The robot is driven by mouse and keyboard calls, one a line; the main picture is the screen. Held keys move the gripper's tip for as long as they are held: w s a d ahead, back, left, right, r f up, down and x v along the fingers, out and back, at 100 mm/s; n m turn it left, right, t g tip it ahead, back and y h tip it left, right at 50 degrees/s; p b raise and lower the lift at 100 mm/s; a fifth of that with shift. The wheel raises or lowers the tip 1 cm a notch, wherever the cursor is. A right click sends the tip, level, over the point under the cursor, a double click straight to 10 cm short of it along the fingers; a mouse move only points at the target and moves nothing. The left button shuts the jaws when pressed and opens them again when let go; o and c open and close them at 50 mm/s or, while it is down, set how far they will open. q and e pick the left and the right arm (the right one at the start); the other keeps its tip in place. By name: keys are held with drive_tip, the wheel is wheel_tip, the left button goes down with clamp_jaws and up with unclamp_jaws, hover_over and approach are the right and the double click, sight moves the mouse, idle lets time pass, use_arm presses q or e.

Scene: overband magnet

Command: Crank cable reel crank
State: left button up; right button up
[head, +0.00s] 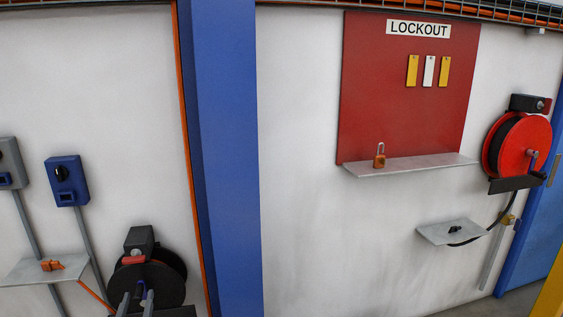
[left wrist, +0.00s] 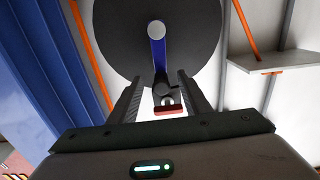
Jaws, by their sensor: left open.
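Two cable reels show in the head view. The dark reel (head: 168,272) at the bottom left has a crank with a blue arm (left wrist: 157,52), which also shows in the left wrist view. A dark handle (left wrist: 162,89) is at the end of this arm. My left gripper (head: 137,300) is in front of the dark reel. In the left wrist view its open fingers (left wrist: 158,80) stand on either side of the crank handle, with gaps visible. I cannot tell the depth between them. My right gripper is not in view.
A blue column (head: 226,150) stands right of the dark reel. A small shelf (head: 30,271) with an orange connector (head: 52,265) is on its left. A red lockout board (head: 375,100) with a shelf and padlock (head: 379,157) hangs farther right.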

use_arm(q)
drive_tip(key=shift+p+v, duration=0.8)
drive_tip(key=shift+v, duration=1.1)
drive_tip(key=shift+o, duration=0.7)
drive_tip(key=o, duration=0.4)
drive_tip(key=shift+s, duration=0.15)
drive_tip(key=v, duration=1.7)
drive_tip(key=shift+a, duration=0.1)
